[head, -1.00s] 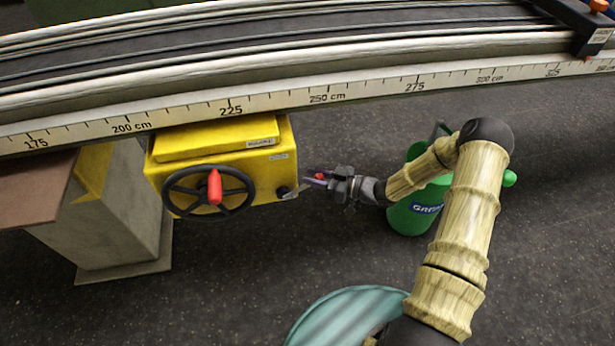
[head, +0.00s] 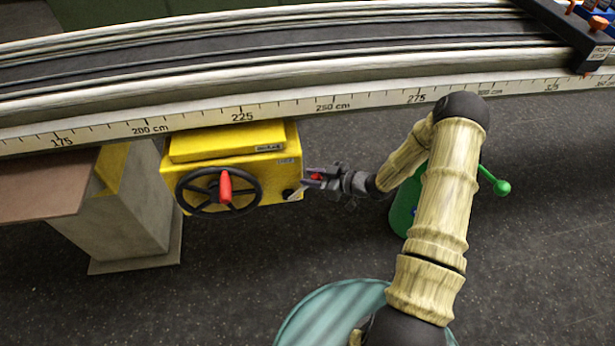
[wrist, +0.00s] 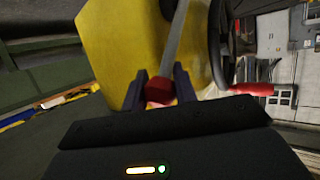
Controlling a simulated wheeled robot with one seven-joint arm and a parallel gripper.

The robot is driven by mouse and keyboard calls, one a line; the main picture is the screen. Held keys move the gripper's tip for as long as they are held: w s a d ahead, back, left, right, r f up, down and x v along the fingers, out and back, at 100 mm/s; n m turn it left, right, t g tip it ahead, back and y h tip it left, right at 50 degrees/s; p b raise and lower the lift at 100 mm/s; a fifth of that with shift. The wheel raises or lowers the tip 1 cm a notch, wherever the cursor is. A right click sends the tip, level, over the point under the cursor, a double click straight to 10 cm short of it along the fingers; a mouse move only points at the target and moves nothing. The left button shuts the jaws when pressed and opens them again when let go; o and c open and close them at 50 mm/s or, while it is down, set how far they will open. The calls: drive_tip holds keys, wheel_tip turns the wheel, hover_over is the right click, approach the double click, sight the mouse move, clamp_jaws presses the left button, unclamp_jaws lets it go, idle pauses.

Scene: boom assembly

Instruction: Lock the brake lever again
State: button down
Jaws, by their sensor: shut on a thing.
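The brake lever is a thin grey metal arm (wrist: 176,40) with a red knob (wrist: 158,91) at its end. It comes off a dark pivot at the lower right of the yellow gearbox (head: 232,143). My gripper (head: 312,179) is at the right side of the gearbox. In the wrist view, its two dark fingers (wrist: 159,92) stand either side of the red knob and are shut on it. The red knob also shows between the fingers in the head view. In the head view the lever is partly hidden by the fingers.
A black handwheel (head: 218,192) with a red handle (head: 225,186) is on the gearbox front, left of the lever. The long beam with a centimetre scale (head: 330,106) runs above. A green canister (head: 404,212) stands behind my arm. A concrete post (head: 130,215) is at left.

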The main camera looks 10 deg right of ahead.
drive_tip(key=c, duration=1.1)
unclamp_jaws()
drive_tip(key=shift+d, duration=0.1)
drive_tip(key=p+v, duration=0.2)
drive_tip(key=v, duration=1.5)
drive_tip(key=shift+d+r, duration=0.1)
